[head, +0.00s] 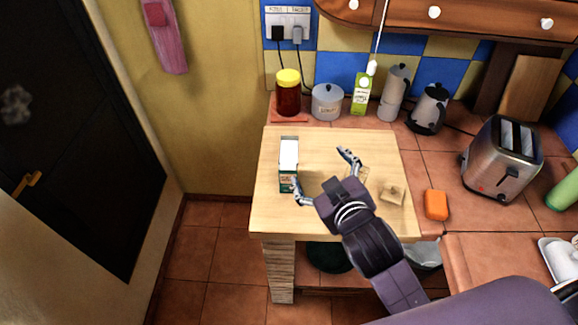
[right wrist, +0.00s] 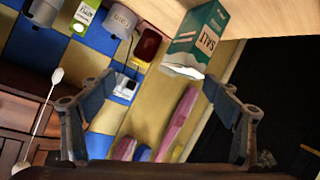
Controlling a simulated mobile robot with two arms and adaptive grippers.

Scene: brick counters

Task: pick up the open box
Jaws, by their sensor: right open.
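The open box is a green and white carton marked SALT (head: 287,181), standing upright on the left part of the light wooden board (head: 275,222) in the head view. Its top looks white and open. It also shows in the upper part of the right wrist view (right wrist: 205,32), turned by the camera's tilt. My right gripper (head: 325,176) is open and empty over the board, to the right of the box. Its left finger appears close to the box's lower right side; I cannot tell if they touch. My left gripper is not in view.
A beige block (head: 392,194) lies on the board, right of my gripper. A red jar (head: 288,97), a pot (head: 327,102), a green carton (head: 362,93) and kettles stand behind. An orange sponge (head: 436,204) and a toaster (head: 503,160) are to the right.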

